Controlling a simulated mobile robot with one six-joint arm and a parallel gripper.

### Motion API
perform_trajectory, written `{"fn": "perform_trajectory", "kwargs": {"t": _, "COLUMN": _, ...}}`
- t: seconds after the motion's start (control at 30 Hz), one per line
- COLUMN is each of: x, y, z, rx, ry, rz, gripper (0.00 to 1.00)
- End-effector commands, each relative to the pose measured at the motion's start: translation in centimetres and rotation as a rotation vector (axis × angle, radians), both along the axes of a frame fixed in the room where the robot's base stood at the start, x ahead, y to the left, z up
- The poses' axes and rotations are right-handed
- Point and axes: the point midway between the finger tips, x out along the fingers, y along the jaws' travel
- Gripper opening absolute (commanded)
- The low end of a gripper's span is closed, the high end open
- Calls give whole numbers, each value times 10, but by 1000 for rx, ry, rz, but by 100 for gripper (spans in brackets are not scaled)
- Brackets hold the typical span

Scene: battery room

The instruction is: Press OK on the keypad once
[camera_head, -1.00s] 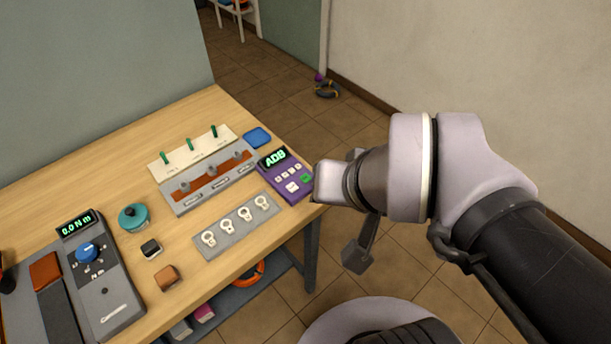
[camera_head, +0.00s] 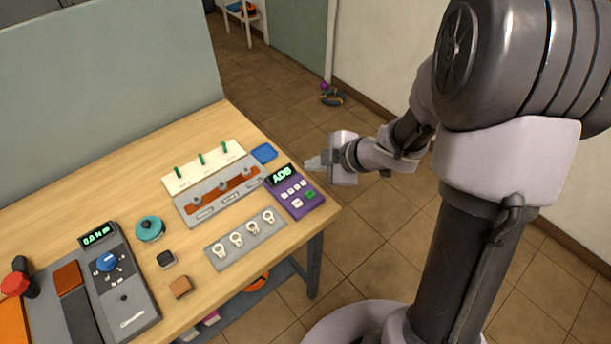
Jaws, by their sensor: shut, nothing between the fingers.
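The purple keypad (camera_head: 296,205) lies at the right edge of the wooden table. Its green display reads something like "ADB". A green key (camera_head: 309,195) sits at its right side and a white key (camera_head: 297,203) is near its front; the key labels are too small to read. My gripper (camera_head: 310,163) is shut and empty. In the picture it is just above and to the right of the keypad, apart from it, pointing left. Its height over the table is hard to tell.

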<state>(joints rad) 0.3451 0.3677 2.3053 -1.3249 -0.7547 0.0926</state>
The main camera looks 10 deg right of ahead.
Motion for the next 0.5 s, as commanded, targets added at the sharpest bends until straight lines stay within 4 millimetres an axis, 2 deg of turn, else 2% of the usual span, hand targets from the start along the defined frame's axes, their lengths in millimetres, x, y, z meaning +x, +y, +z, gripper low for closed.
{"fn": "perform_trajectory", "kwargs": {"t": 0.27, "x": 0, "y": 0, "z": -1, "rx": -1, "ry": -1, "rz": -3, "gripper": 0}}
{"fn": "perform_trajectory", "kwargs": {"t": 0.5, "x": 1, "y": 0, "z": -18, "rx": -1, "ry": -1, "rz": -4, "gripper": 0}}
